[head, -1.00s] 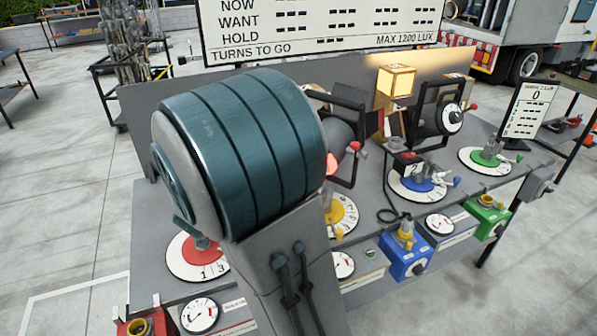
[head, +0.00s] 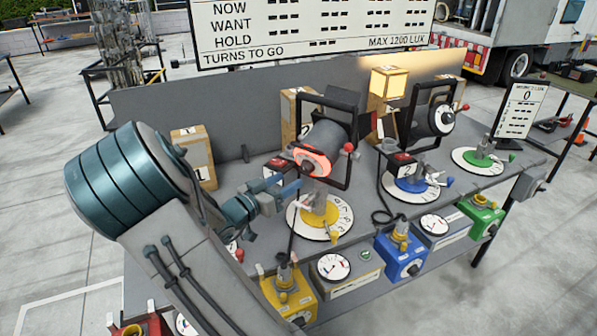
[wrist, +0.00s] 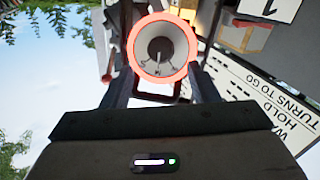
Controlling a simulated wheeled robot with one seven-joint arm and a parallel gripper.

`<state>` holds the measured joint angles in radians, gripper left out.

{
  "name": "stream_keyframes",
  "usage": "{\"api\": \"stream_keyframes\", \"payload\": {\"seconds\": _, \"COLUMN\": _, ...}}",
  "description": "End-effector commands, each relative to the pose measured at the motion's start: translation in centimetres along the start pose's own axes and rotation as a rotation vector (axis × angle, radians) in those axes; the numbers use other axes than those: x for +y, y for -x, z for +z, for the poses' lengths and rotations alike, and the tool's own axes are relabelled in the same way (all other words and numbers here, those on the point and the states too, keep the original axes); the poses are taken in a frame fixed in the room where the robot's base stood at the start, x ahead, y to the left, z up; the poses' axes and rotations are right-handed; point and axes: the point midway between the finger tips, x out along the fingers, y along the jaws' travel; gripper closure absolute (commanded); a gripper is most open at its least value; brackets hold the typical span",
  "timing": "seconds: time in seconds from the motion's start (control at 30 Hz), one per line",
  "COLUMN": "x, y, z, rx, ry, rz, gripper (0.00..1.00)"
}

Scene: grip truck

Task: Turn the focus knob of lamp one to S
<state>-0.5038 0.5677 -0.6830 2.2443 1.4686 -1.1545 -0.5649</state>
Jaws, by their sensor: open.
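A dark lamp (head: 327,138) with a glowing red-orange ring around its focus knob (head: 313,163) hangs in a black frame above a white dial with a yellow hub (head: 319,213). I cannot read a number on this lamp with certainty. My gripper (head: 290,187) is open and empty just left of and below the knob. In the wrist view the knob's pale face (wrist: 160,48) lies ahead, between the two fingers of my gripper (wrist: 161,80). Small marks and a dark pointer show low on the face, one perhaps S. I see no contact.
A second lamp (head: 434,117) stands to the right over a blue-hubbed dial (head: 413,183). A wooden box (head: 193,158) stands left on the grey bench. Yellow (head: 289,293), blue (head: 401,257) and green (head: 481,216) control boxes line the front. A sign board (head: 315,30) stands behind.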

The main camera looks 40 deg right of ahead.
Motion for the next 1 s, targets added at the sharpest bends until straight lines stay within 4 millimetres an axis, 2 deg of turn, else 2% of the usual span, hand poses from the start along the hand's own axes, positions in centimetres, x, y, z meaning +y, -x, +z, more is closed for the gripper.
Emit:
{"api": "stream_keyframes", "payload": {"seconds": 0.1, "x": 0.1, "y": -2.5, "z": -0.1, "rx": -0.001, "ry": 0.001, "rz": 0.004, "gripper": 0.46}}
{"api": "stream_keyframes", "payload": {"seconds": 0.3, "x": 0.0, "y": -5.0, "z": -0.1, "rx": 0.0, "ry": 0.0, "rz": 0.001, "gripper": 0.46}}
{"api": "stream_keyframes", "payload": {"seconds": 0.47, "x": 0.0, "y": -5.8, "z": 0.0, "rx": -0.001, "ry": -0.001, "rz": -0.002, "gripper": 0.46}}
{"api": "stream_keyframes", "payload": {"seconds": 0.7, "x": -0.1, "y": -5.9, "z": 0.0, "rx": -0.001, "ry": -0.001, "rz": -0.002, "gripper": 0.46}}
{"api": "stream_keyframes", "payload": {"seconds": 0.73, "x": -0.1, "y": -5.9, "z": 0.0, "rx": -0.001, "ry": -0.001, "rz": -0.002, "gripper": 0.48}}
{"api": "stream_keyframes", "payload": {"seconds": 0.8, "x": 0.0, "y": -5.9, "z": 0.0, "rx": -0.001, "ry": -0.001, "rz": -0.002, "gripper": 0.68}}
{"api": "stream_keyframes", "payload": {"seconds": 0.9, "x": 0.0, "y": -5.8, "z": 0.0, "rx": -0.001, "ry": -0.001, "rz": -0.002, "gripper": 0.91}}
{"api": "stream_keyframes", "payload": {"seconds": 1.0, "x": 0.0, "y": -5.8, "z": 0.0, "rx": -0.001, "ry": -0.002, "rz": -0.002, "gripper": 0.9}}
